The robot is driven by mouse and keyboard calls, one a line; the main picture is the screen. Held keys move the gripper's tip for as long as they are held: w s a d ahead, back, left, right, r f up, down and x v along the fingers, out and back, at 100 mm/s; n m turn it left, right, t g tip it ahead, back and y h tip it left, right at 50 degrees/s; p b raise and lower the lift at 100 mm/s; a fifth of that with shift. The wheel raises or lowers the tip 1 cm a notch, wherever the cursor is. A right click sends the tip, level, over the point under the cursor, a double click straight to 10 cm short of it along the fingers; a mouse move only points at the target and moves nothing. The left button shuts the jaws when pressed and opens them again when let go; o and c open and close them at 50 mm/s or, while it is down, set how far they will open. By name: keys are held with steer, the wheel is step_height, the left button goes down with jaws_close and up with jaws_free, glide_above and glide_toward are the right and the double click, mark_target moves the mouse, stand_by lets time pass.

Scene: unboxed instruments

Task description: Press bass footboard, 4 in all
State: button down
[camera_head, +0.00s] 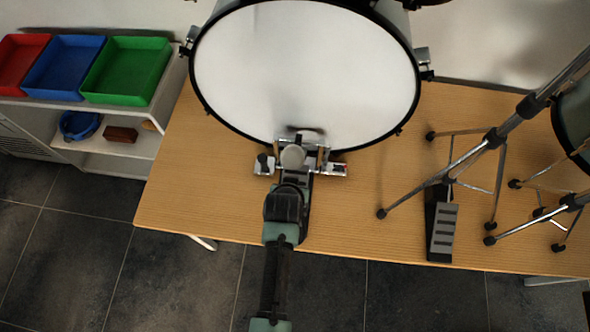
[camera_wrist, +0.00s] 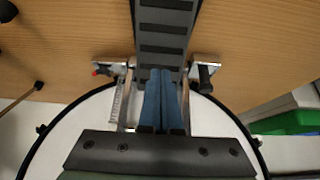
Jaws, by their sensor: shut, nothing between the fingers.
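The bass footboard (camera_wrist: 165,32) is a grey plate with black ribs, running up from the centre of the wrist view. In the head view only parts of the bass footboard (camera_head: 300,177) show beneath my arm. My gripper (camera_wrist: 161,73) has its two blue fingers shut together, with nothing between them. The fingertips appear over the drum end of the footboard. I cannot tell whether they touch it. The bass drum (camera_head: 305,70) stands on its side behind the pedal, its white head facing the pedal.
The wooden table (camera_head: 200,190) carries the drum set. A second ribbed pedal (camera_head: 443,228) and a metal stand (camera_head: 465,162) with spread legs stand to the right. Red, blue and green trays (camera_head: 125,70) sit on a white shelf at left.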

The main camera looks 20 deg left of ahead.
steer(key=p+v, duration=0.5)
steer(key=shift+s+r, duration=0.1)
steer(key=shift+r, duration=0.1)
stand_by(0.5)
